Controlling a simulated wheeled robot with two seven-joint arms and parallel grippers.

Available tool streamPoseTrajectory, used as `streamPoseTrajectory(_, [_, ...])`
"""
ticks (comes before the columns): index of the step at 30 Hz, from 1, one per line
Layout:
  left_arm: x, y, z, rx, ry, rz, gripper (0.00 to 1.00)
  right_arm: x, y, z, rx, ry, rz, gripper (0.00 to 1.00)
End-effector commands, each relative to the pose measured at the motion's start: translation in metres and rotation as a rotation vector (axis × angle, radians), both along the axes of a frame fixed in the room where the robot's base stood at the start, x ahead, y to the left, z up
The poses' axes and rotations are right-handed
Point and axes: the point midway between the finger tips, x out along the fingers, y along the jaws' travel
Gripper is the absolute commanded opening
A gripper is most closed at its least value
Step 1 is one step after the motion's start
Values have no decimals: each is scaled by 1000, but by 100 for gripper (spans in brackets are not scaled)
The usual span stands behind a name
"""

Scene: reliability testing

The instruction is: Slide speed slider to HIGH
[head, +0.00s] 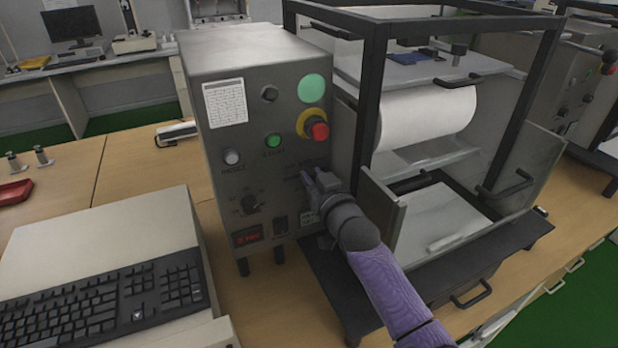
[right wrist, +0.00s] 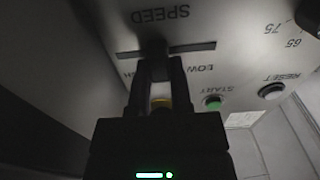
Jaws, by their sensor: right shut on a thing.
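The grey machine control box (head: 265,130) stands on the table in the head view, and its speed slider is hidden there behind my right gripper (head: 312,184). The right wrist view shows the panel upside down, with the SPEED label (right wrist: 160,14) and a dark slider slot (right wrist: 198,46). The dark slider knob (right wrist: 153,47) is between the fingertips of my right gripper (right wrist: 155,66), which is shut on it. The knob sits left of the slot's middle in this view, away from the LOW label (right wrist: 196,68). The other label is mostly hidden by a finger. My left gripper is not in view.
The green start button (head: 273,140), the white reset button (head: 231,156), a dark rotary knob (head: 250,205) and the red emergency stop (head: 319,131) are close to my gripper. A black frame (head: 372,100) with a white roll (head: 428,118) stands to the right.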

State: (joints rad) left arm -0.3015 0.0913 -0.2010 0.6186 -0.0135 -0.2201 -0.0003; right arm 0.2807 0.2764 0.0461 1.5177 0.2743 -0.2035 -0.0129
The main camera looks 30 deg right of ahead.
Motion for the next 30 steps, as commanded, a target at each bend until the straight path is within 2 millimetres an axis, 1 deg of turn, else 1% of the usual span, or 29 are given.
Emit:
streamPoseTrajectory(3, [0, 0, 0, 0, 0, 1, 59, 0, 0, -2, 1, 4, 0, 0])
streamPoseTrajectory(4, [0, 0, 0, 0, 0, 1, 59, 0, 0, -2, 0, 4, 0, 30])
streamPoseTrajectory(5, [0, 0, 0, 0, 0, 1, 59, 0, 0, -2, 0, 4, 0, 36])
streamPoseTrajectory(6, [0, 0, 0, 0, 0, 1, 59, 0, 0, -1, 0, 3, 0, 44])
streamPoseTrajectory(8, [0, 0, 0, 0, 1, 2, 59, 0, 0, -1, 1, 3, 0, 57])
streamPoseTrajectory(9, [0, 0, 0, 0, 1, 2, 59, 0, 0, -1, 1, 3, 0, 62])
streamPoseTrajectory(17, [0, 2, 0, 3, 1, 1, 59, -1, 1, -1, 1, 2, 0, 62])
streamPoseTrajectory(20, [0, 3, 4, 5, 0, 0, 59, -10, 1, 0, 1, 3, 0, 62])
streamPoseTrajectory(23, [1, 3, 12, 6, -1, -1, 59, -30, 3, 2, 1, 3, 1, 62])
streamPoseTrajectory(27, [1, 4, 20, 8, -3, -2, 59, -65, 4, 1, 0, 6, 1, 62])
streamPoseTrajectory(30, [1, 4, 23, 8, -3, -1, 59, -84, 5, 0, -1, 4, 0, 62])
